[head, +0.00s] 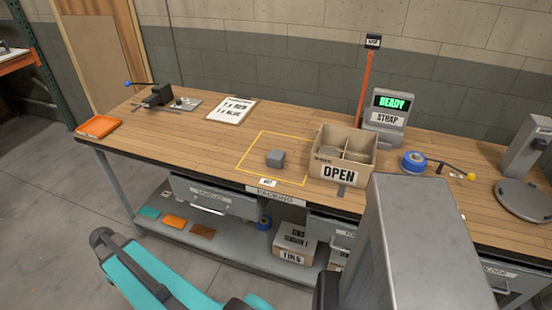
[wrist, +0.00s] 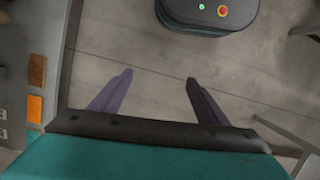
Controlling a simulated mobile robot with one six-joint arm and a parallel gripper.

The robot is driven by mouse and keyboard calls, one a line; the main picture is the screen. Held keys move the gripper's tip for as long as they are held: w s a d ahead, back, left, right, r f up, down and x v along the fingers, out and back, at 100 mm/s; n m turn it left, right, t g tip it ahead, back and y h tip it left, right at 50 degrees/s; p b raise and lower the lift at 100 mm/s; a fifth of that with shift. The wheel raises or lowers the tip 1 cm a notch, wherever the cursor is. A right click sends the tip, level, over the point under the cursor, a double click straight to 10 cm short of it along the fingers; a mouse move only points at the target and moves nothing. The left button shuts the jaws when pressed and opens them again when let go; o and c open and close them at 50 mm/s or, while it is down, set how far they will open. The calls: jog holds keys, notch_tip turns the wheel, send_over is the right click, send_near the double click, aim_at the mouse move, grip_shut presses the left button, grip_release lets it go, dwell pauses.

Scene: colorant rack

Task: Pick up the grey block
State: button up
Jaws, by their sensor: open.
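The grey block (head: 275,158) is a small cube on the wooden workbench (head: 190,140). It sits inside a yellow outlined square (head: 251,143), left of the divided box. My gripper (wrist: 157,82) shows in the wrist view with its two fingers spread apart and nothing between them. Below the fingers the wrist view shows grey floor. In the head view my teal arm is low in front of the bench, and the fingers cannot be made out there. The block does not show in the wrist view.
A cardboard box marked OPEN (head: 338,174) stands just right of the block. A READY display (head: 392,102), blue tape roll (head: 413,162) and red post (head: 365,88) are farther right. A clipboard (head: 233,109) and orange tray (head: 98,126) lie left.

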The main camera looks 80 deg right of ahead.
jog(key=s+d+r+t+h+p, duration=0.1)
jog(key=s+d+r, duration=0.2)
jog(key=d+r, duration=1.05)
jog(key=s+d+r+t, duration=0.1)
jog(key=s+d+r, duration=0.3)
jog(key=d+r, duration=0.95)
jog(key=shift+m, duration=0.6)
jog(key=s+d+r, duration=0.1)
jog(key=s+d, duration=0.3)
jog(key=s+d+r, duration=0.1)
jog(key=s+d, duration=0.3)
jog(key=s+d+r, duration=0.2)
jog(key=s+d, duration=0.2)
jog(key=d, duration=0.1)
jog(key=s+d+r, duration=0.3)
jog(key=s+r, duration=0.1)
jog(key=s, duration=0.5)
jog(key=s+d+r, duration=0.3)
jog(key=s+r, duration=0.1)
jog(key=s, duration=0.6)
jog(key=shift+d+r+g, duration=0.25)
jog(key=shift+r+g, duration=0.05)
jog(key=p, duration=0.2)
send_over(275, 155)
jog(key=shift+w+d+f, duration=0.1)
jog(key=shift+w+f, duration=0.05)
jog(key=shift+f, duration=2)
jog(key=shift+w+f, duration=0.15)
jog(key=shift+f, duration=1.95)
jog(key=shift+f, duration=0.2)
